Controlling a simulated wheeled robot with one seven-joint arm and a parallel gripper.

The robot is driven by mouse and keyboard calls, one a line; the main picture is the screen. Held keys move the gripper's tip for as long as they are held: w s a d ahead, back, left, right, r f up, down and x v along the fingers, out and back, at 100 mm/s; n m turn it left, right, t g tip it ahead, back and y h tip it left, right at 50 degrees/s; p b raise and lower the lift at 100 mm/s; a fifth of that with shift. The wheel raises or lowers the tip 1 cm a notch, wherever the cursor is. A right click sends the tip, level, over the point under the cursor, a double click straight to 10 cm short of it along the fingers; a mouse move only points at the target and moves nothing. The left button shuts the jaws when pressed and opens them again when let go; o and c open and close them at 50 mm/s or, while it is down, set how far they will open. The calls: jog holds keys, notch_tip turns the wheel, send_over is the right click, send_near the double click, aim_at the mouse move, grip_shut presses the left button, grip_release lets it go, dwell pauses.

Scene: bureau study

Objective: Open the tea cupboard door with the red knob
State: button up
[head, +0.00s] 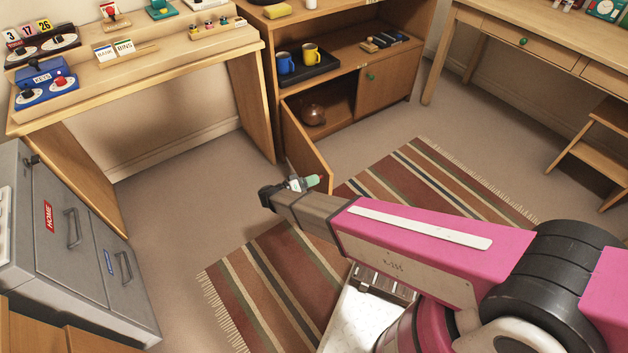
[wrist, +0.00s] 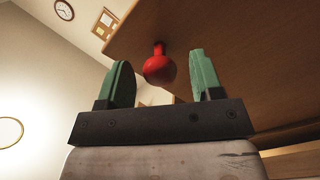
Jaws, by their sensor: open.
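The tea cupboard door (head: 308,150) stands swung open, out from the left half of the low wooden cupboard (head: 345,100). A brown teapot (head: 313,114) shows inside the opening. In the wrist view the red knob (wrist: 159,68) sticks out from the wooden door panel (wrist: 225,35). My gripper (head: 306,183) is at the outer edge of the door. Its green fingers are open, one on each side of the knob in the wrist view, with visible gaps and no grip on it. The knob is not visible in the head view.
A striped rug (head: 270,285) lies on the floor beneath my arm. A desk (head: 190,50) stands left of the cupboard, a grey filing cabinet (head: 85,215) at the far left. Another desk (head: 480,25) and a wooden step stool (head: 590,150) are at right.

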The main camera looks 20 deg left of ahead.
jog(key=v, duration=0.9)
jog(key=shift+s+a, duration=0.15)
jog(key=shift+a, duration=0.05)
